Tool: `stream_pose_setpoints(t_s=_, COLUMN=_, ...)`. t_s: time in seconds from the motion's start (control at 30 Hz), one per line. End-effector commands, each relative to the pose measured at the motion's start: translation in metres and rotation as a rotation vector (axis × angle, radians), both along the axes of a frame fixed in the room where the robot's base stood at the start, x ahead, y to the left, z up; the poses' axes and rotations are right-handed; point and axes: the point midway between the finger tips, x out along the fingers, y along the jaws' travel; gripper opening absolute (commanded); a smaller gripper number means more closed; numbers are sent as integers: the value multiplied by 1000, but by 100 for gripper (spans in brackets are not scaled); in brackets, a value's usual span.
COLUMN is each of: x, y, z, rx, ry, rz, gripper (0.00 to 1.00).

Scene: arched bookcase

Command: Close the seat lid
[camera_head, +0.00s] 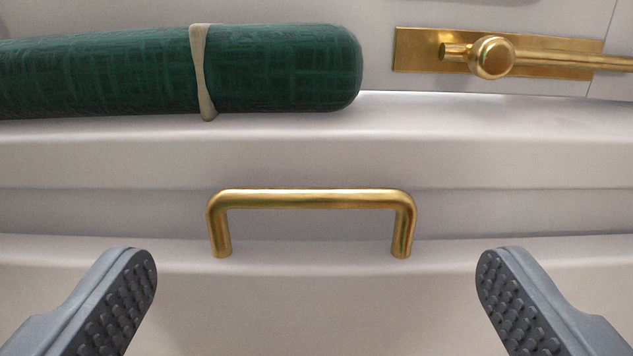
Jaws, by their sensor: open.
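A pale seat lid (316,295) fills the lower part of the view, with only part of it in frame. A brass bar handle (316,198) stands on its edge, its two legs meeting the pale surface. My gripper (316,275) is open and empty. Its two grey fingers with studded pads are spread wide, one at the lower left and one at the lower right. The handle lies beyond and between the fingertips, touching neither. How far the lid is tilted cannot be told from this view.
A dark green rolled cushion (280,75) with a beige tie (203,70) lies behind the handle at the upper left. A brass latch with a round knob (490,57) is fixed to the pale panel at the upper right. The space around the handle is clear.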

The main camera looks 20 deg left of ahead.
Motion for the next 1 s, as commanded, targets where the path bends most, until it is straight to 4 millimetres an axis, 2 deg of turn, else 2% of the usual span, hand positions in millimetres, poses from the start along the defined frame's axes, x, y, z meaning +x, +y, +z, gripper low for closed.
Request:
stream_pose_setpoints(t_s=0.3, x=29, y=11, z=-1, rx=0, ry=1, rz=2, gripper=91)
stream_pose_setpoints(t_s=0.5, x=37, y=14, z=-1, rx=2, ry=2, rz=1, gripper=91)
stream_pose_setpoints(t_s=0.8, x=38, y=14, z=0, rx=2, ry=2, rz=1, gripper=91)
stream_pose_setpoints(t_s=0.83, x=38, y=14, z=0, rx=2, ry=2, rz=1, gripper=88)
stream_pose_setpoints(t_s=1.0, x=38, y=14, z=0, rx=2, ry=2, rz=0, gripper=41)
